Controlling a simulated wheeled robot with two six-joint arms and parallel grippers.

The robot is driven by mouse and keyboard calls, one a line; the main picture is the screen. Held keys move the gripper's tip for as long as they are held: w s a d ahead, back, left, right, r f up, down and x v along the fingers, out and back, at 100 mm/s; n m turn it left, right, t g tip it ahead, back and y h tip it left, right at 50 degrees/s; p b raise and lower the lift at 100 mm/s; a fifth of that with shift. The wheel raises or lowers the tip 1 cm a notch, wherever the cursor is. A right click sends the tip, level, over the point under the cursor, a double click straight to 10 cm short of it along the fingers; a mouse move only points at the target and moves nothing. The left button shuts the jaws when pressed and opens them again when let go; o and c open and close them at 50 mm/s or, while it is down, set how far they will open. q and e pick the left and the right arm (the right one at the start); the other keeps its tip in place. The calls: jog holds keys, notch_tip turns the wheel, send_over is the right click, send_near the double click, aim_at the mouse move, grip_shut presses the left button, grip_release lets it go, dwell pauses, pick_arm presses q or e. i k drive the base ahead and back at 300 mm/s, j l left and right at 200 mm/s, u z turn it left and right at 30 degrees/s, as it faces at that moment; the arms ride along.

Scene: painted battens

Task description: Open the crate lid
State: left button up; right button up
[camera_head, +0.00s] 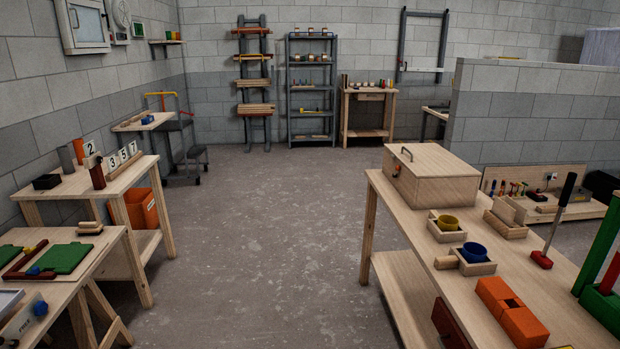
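A light wooden crate (430,190) stands at the far left end of the long wooden workbench on the right. Its flat lid (440,163) lies shut on top. A dark handle (407,153) sticks up at the lid's left edge. Neither of my grippers is in the picture, so nothing of mine touches the crate.
Tables stand at left. The concrete floor (270,240) between is clear.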

aim_at(424, 160)
jog(key=i+j+z, duration=0.1)
jog(key=i+z, duration=0.3)
jog(key=i, duration=0.15)
jog(key=i+j+z, duration=0.4)
jog(key=i, duration=0.15)
jog(key=i+j+z, duration=0.4)
jog(key=i+l, duration=0.05)
jog(key=i, duration=0.05)
